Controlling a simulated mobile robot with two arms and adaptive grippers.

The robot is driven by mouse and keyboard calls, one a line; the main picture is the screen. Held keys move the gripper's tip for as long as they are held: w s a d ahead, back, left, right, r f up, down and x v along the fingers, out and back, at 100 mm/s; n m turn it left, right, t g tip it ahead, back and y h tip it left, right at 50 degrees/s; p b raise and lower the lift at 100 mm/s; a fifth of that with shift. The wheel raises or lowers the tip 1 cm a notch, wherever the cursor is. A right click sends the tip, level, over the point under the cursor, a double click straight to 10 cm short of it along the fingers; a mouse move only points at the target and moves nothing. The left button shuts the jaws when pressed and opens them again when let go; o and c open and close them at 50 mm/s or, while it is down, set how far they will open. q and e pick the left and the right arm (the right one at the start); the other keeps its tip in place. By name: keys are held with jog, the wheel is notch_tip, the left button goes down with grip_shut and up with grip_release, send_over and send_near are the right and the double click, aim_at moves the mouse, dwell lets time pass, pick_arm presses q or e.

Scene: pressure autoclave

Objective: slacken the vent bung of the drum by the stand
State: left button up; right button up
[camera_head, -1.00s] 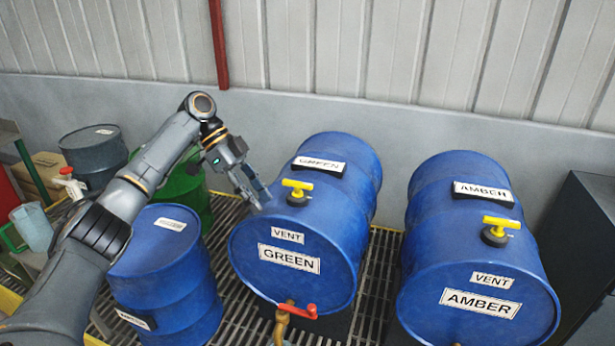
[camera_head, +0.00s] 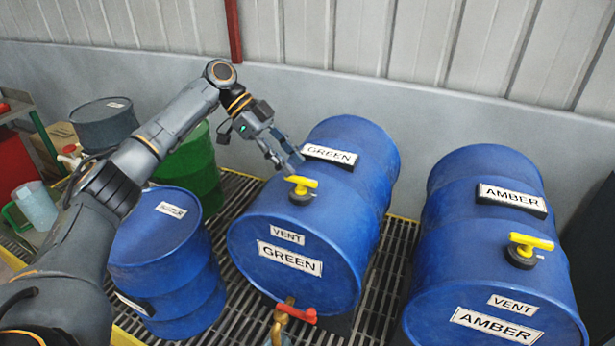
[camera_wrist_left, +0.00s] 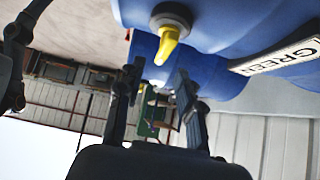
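The blue drum labelled GREEN (camera_head: 320,215) lies on its side. Its vent bung (camera_head: 302,188) has a yellow T-handle on a dark base, above the VENT label. A second blue drum, AMBER (camera_head: 485,215), lies to its right with a similar yellow vent bung (camera_head: 525,248). My left gripper (camera_head: 286,162) is just behind and left of the GREEN bung, apart from it. In the left wrist view, its fingers (camera_wrist_left: 160,85) are spread with nothing between them, and the yellow bung (camera_wrist_left: 168,42) is beyond the fingertips. My right gripper is in neither view.
A red-handled tap (camera_head: 297,312) sticks out below the GREEN drum's face. An upright blue drum (camera_head: 160,245), a green drum (camera_head: 190,165) and a dark drum (camera_head: 105,122) stand left, partly behind my arm. A jug (camera_head: 36,207) is at far left. Grating separates the lying drums.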

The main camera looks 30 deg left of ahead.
aim_at(307, 179)
pick_arm(q)
jog(key=p+x, duration=0.1)
jog(key=x, duration=0.4)
jog(key=shift+w+d+f, duration=0.1)
jog(key=shift+d+f, duration=0.35)
jog(key=shift+f, duration=0.05)
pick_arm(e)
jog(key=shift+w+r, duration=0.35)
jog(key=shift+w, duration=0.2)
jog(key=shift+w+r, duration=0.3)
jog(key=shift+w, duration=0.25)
pick_arm(q)
jog(key=shift+c, duration=0.2)
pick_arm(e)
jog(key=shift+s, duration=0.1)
pick_arm(q)
grip_shut()
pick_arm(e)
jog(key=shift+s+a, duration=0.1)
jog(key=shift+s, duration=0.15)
